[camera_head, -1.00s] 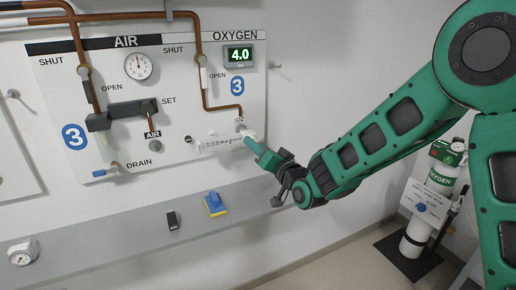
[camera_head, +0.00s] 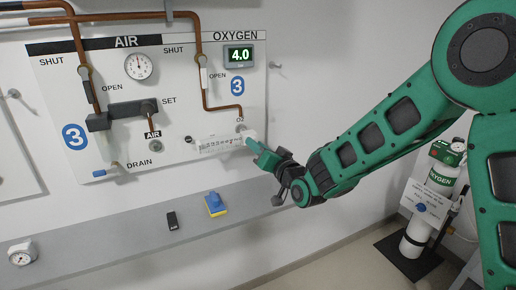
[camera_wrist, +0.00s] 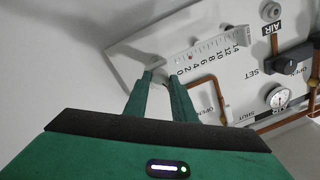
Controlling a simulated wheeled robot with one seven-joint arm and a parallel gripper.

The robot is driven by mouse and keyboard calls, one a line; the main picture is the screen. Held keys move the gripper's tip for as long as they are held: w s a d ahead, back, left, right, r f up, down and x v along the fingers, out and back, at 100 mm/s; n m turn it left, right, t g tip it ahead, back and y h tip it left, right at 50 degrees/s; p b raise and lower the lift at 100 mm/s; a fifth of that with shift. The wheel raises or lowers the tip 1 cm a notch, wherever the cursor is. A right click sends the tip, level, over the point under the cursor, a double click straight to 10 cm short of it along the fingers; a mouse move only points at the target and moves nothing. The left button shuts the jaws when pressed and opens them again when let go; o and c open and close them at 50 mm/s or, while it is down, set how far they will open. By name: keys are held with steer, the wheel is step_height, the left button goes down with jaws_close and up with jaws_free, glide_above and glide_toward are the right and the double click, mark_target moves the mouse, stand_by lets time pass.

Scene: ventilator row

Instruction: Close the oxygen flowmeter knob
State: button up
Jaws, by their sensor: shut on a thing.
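The oxygen flowmeter (camera_head: 217,145) is a clear tube with a numbered scale. It lies nearly sideways in the head view, low on the right of the white panel, and shows up close in the wrist view (camera_wrist: 205,57). Its knob is at the tube's right end in the head view and is mostly hidden by my fingers. My gripper (camera_head: 250,143) is at that end, shut on the knob; in the wrist view its two green fingertips (camera_wrist: 161,74) meet the pale end by the 0 mark. The oxygen display (camera_head: 239,55) reads 4.0.
The panel (camera_head: 190,95) also carries copper pipes, an AIR gauge (camera_head: 138,66) and a drain valve. Below, a grey ledge (camera_head: 120,235) holds a blue-yellow object (camera_head: 215,204), a small black object (camera_head: 172,220) and a loose gauge (camera_head: 22,253). An oxygen cylinder (camera_head: 424,215) stands at right.

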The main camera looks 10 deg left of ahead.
steer(key=n, duration=0.8)
steer(key=n+h, duration=0.1)
steer(key=n, duration=0.3)
steer(key=shift+w+d+f+n, duration=0.1)
steer(key=shift+w+d+n, duration=0.05)
steer(key=shift+d+n, duration=0.2)
stand_by(0.5)
steer(key=o, duration=1.1)
steer(key=shift+c, duration=0.2)
steer(key=shift+a+n, duration=0.15)
steer(key=shift+n, duration=0.1)
steer(key=v, duration=1)
steer(key=shift+s+d, duration=0.2)
steer(key=shift+d, duration=0.2)
